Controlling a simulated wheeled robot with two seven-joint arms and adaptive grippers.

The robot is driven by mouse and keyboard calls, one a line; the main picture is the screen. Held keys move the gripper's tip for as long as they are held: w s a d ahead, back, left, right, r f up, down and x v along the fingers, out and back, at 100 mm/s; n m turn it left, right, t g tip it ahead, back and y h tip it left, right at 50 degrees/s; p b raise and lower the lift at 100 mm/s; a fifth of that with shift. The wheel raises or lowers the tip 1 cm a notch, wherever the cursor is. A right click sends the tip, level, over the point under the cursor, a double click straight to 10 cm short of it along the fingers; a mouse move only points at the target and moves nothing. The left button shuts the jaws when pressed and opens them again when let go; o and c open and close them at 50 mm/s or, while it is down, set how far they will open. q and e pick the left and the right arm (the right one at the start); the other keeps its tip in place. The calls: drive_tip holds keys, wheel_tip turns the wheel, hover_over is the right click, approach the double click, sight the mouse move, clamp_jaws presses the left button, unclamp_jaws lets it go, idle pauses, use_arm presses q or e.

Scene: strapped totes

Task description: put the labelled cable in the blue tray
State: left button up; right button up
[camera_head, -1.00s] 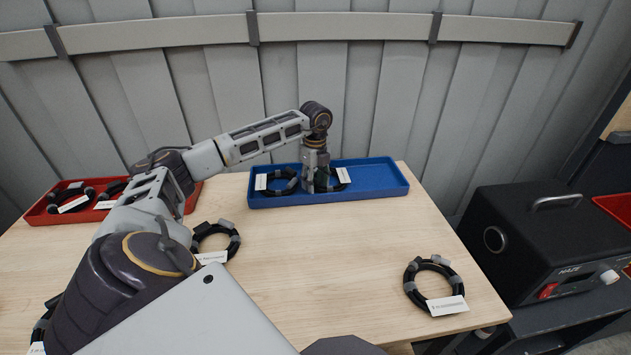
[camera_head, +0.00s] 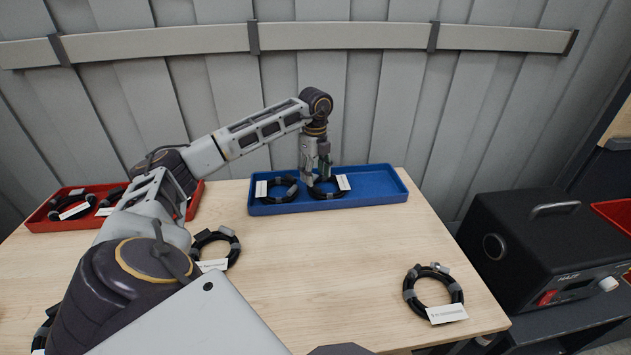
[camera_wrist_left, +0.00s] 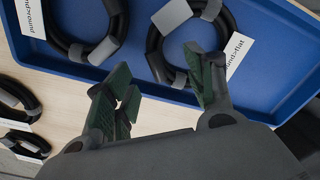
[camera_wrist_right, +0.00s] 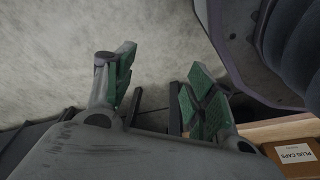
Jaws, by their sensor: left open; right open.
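The blue tray (camera_head: 375,185) stands at the back of the wooden table. Two black coiled cables with white labels lie in it: one at the left (camera_head: 268,191) and one nearer the middle (camera_head: 322,193). My left gripper (camera_head: 316,178) is open just above the middle coil. In the left wrist view its fingers (camera_wrist_left: 160,95) are apart, with that coil (camera_wrist_left: 160,60) close beyond them, seemingly free of their hold. Another labelled coil (camera_head: 432,287) lies at the table's right front, and one (camera_head: 214,246) lies left of centre. My right gripper (camera_wrist_right: 155,90) is open and empty, facing bare floor.
A red tray (camera_head: 40,216) with labelled coils stands at the back left. A black machine (camera_head: 535,245) stands right of the table. A grey corrugated wall is close behind the trays. The table's middle is clear. A box labelled "PLUG CAPS" (camera_wrist_right: 296,158) shows in the right wrist view.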

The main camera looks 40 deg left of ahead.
use_arm(q)
wheel_tip(320, 180, up, 6)
drive_tip(key=shift+p, duration=0.4)
use_arm(e)
drive_tip(key=d+f, duration=0.1)
drive_tip(key=s+d+f, duration=0.1)
drive_tip(key=shift+s+f, duration=0.2)
drive_tip(key=shift+f, duration=0.15)
drive_tip(key=shift+s+a, duration=0.15)
drive_tip(key=shift+a, duration=0.15)
